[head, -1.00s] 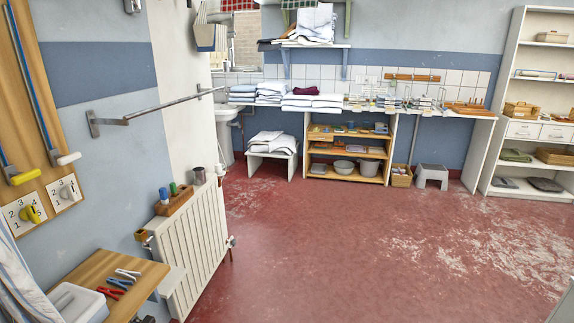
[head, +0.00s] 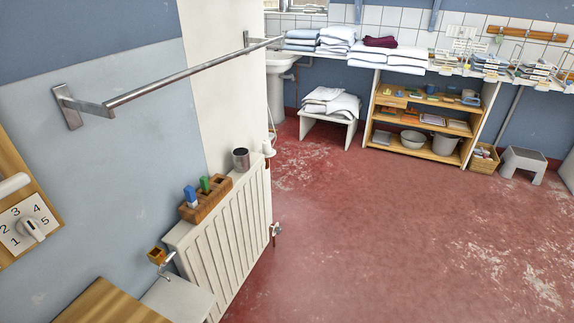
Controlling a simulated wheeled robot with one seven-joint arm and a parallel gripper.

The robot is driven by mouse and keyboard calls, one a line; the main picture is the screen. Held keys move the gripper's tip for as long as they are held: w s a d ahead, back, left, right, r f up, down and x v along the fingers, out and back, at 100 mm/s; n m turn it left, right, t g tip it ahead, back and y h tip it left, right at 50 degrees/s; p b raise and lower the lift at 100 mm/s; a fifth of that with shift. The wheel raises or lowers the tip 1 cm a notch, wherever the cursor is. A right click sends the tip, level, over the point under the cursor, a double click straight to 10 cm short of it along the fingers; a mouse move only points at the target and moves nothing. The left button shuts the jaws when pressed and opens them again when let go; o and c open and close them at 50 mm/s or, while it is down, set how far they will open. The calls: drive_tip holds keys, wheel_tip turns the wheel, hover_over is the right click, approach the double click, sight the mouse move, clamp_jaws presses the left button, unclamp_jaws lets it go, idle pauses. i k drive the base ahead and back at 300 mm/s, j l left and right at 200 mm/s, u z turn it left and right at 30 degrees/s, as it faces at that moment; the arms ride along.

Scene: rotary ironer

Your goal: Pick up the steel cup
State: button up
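A grey steel cup (head: 241,159) stands upright on top of the white radiator (head: 215,245) by the left wall, near the radiator's far end. It is just beyond a wooden block (head: 206,199) that holds a blue and a green item. Nothing touches the cup from above. My gripper is not in view.
A steel rail (head: 185,78) sticks out from the wall above the radiator. A wooden surface (head: 105,305) and a pale ledge (head: 178,298) lie at the lower left. A low white stool (head: 330,118) stands at the back. The red floor (head: 400,230) right of the radiator is clear.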

sight(242, 159)
drive_tip(key=i+l+u, duration=0.4)
drive_tip(key=i+u, duration=0.15)
drive_tip(key=i+l+u, duration=0.1)
drive_tip(key=u, duration=0.6)
drive_tip(key=i+l+u, duration=0.4)
drive_tip(key=l, duration=0.25)
drive_tip(key=i+l+u, duration=0.25)
drive_tip(key=i+l, duration=0.15)
drive_tip(key=l, duration=0.15)
drive_tip(key=i+l, duration=0.1)
drive_tip(key=l, duration=0.2)
drive_tip(key=i+l, duration=0.15)
drive_tip(key=l, duration=0.1)
